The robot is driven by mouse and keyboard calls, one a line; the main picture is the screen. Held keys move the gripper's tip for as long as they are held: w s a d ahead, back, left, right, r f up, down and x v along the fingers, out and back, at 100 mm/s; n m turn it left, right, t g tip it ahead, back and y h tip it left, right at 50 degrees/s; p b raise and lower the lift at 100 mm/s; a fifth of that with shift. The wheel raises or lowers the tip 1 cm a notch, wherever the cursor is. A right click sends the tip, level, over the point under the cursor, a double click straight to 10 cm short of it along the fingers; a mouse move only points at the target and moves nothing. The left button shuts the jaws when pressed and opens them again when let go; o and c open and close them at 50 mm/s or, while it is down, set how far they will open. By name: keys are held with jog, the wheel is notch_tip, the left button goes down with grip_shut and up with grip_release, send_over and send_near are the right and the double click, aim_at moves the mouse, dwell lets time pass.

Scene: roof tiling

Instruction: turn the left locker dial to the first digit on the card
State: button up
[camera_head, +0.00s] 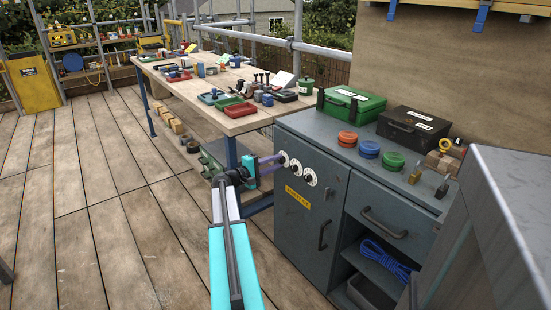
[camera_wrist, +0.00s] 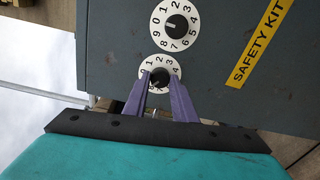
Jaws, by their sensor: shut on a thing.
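The grey locker (camera_head: 309,222) carries a row of white numbered dials with black knobs on its front. My gripper (camera_head: 276,160) reaches the left dial (camera_head: 284,158) from the left. In the wrist view the purple fingers (camera_wrist: 160,84) are shut on the knob of the left dial (camera_wrist: 158,67), whose lower part they cover. I cannot read its setting. The middle dial (camera_head: 296,168) and right dial (camera_head: 311,178) are free; the middle one also shows in the wrist view (camera_wrist: 174,25).
A yellow SAFETY KIT label (camera_head: 298,197) is below the dials. A green case (camera_head: 354,104), a black case (camera_head: 413,130) and coloured round stacks stand on the locker top. The wooden bench (camera_head: 240,123) with trays and tools is behind. Open plank floor (camera_head: 100,220) lies left.

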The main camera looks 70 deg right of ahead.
jog(key=n+p, duration=0.5)
jog(key=shift+r, duration=0.2)
jog(key=n+p, duration=0.4)
jog(key=shift+n+g+y, duration=0.3)
jog(key=shift+g, duration=0.1)
jog(key=n+p, duration=0.5)
jog(key=shift+f, duration=0.1)
jog(key=shift+f+n+p, duration=0.2)
jog(key=shift+n+p, duration=1.1)
jog(key=o, duration=1)
jog(key=shift+o, duration=0.2)
jog(key=shift+w, duration=0.1)
